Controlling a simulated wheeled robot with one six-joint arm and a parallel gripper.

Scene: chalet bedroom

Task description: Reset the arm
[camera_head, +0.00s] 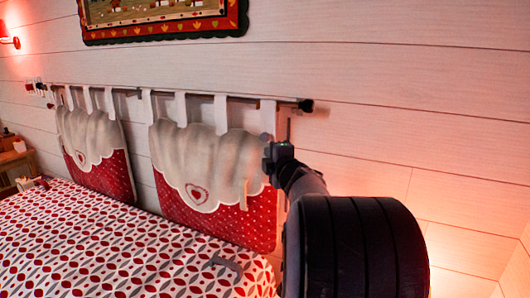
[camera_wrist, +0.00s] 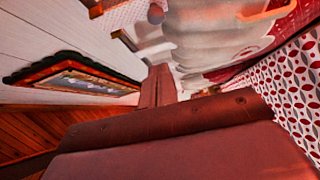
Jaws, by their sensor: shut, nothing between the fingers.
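My arm reaches up from the lower right in the head view, with a large dark rounded link in front. My gripper (camera_head: 288,130) is at its far end, in front of the right edge of the right hanging cushion. Its fingers look small and partly blurred there. In the wrist view my gripper (camera_wrist: 158,85) shows as a narrow pair of fingers close together, with nothing held between them. The wide reddish body of the gripper fills the bottom of that view. I cannot tell whether it touches the cushion.
A right cushion (camera_head: 228,215) and a left cushion (camera_head: 115,175) hang from a dark rod (camera_head: 235,97) on the plank wall. A patterned bed (camera_head: 90,245) lies below, with a grey bent object (camera_head: 227,263) on it. A framed picture (camera_head: 160,20) hangs above.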

